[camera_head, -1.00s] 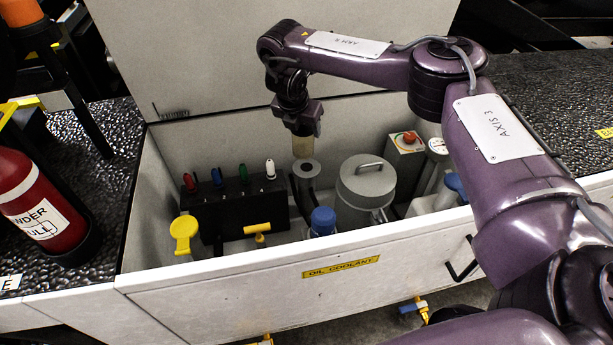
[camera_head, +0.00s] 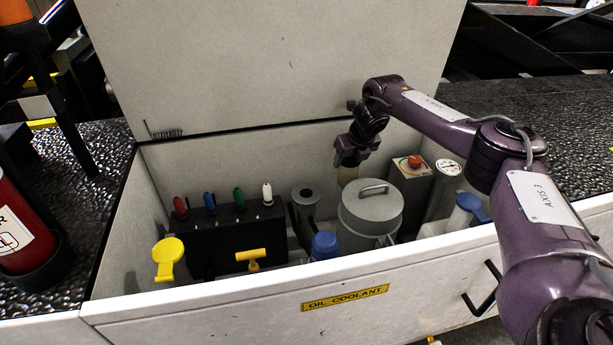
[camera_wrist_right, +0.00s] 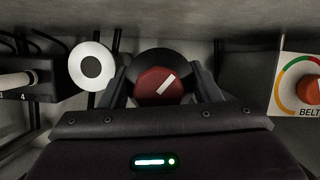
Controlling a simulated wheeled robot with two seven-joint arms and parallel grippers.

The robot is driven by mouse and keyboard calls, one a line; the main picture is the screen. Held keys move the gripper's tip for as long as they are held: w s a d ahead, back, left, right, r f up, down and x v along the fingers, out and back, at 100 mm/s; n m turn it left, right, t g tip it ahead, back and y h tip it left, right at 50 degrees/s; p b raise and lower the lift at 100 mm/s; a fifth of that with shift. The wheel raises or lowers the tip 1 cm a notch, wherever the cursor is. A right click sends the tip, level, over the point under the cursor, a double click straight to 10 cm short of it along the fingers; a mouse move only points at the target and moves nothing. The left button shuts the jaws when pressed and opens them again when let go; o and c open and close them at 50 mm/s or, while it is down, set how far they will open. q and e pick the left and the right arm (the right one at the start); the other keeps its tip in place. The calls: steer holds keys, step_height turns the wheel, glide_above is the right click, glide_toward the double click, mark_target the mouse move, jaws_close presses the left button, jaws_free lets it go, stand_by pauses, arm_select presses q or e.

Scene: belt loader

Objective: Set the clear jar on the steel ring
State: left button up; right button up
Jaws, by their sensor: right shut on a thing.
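My left gripper is out of view.
The canister (camera_head: 368,212) with a handle stands below the gripper. Left are a black valve block (camera_head: 225,240) with coloured levers and a yellow cap (camera_head: 168,255). Right are a box with a red knob (camera_head: 410,178) and a gauge (camera_head: 448,168). Bin walls (camera_head: 240,300) surround them.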

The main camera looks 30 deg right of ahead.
steer(key=w+a, duration=0.1)
steer(key=a, duration=0.3)
steer(key=w+a, duration=0.1)
steer(key=a, duration=0.3)
steer(key=w+a+f, duration=0.1)
steer(key=a, duration=0.3)
steer(key=shift+a, duration=0.1)
steer(key=shift+w+f, duration=0.1)
steer(key=shift+f, duration=0.1)
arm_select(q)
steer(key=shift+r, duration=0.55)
arm_select(e)
steer(key=shift+f, duration=0.1)
steer(key=o, duration=1.2)
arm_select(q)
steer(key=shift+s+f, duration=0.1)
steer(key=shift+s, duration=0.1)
arm_select(e)
steer(key=shift+o, duration=0.3)
